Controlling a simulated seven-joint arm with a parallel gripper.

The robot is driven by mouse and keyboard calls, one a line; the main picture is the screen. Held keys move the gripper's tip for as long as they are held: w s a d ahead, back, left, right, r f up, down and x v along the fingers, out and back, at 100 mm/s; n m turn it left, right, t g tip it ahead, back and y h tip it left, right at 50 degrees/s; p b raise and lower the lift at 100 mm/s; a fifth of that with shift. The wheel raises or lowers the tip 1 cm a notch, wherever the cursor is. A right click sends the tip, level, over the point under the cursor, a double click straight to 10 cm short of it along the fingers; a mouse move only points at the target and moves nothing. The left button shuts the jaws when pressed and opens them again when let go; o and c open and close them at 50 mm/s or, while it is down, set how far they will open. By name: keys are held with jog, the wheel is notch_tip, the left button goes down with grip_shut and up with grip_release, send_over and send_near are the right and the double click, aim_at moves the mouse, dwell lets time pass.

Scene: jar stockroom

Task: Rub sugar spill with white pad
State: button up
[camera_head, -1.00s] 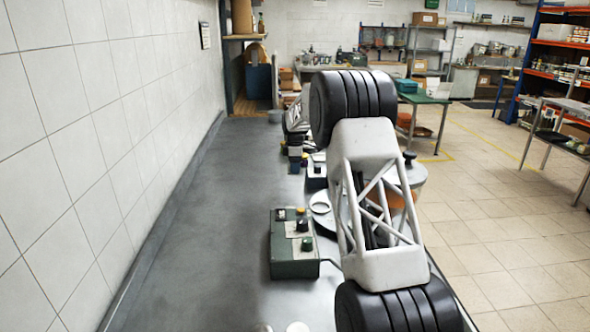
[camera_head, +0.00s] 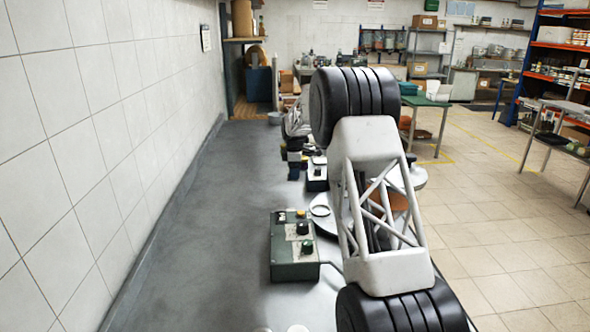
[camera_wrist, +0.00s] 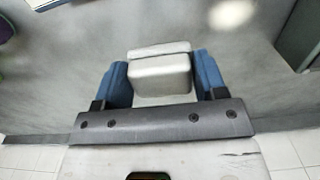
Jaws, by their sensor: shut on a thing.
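My gripper (camera_wrist: 163,78) shows in the wrist view, its two blue fingers shut on the sides of a white pad (camera_wrist: 160,75). The pad is a pale block with a lighter top layer, held between the fingers over the grey worktop. Whether its underside touches the worktop I cannot tell. A bright whitish patch (camera_wrist: 232,13) lies on the worktop beyond the pad, up and to the right; it may be the sugar spill, but it is blurred at the frame edge. The head view shows my arm but not my gripper or the pad.
A green control box (camera_head: 293,262) with knobs stands on the grey bench (camera_head: 205,245). A tiled wall bounds the bench at left. The bench's left strip is clear.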

jog(key=s+a+f, duration=0.1)
jog(key=s, duration=0.6)
jog(key=shift+f, duration=0.3)
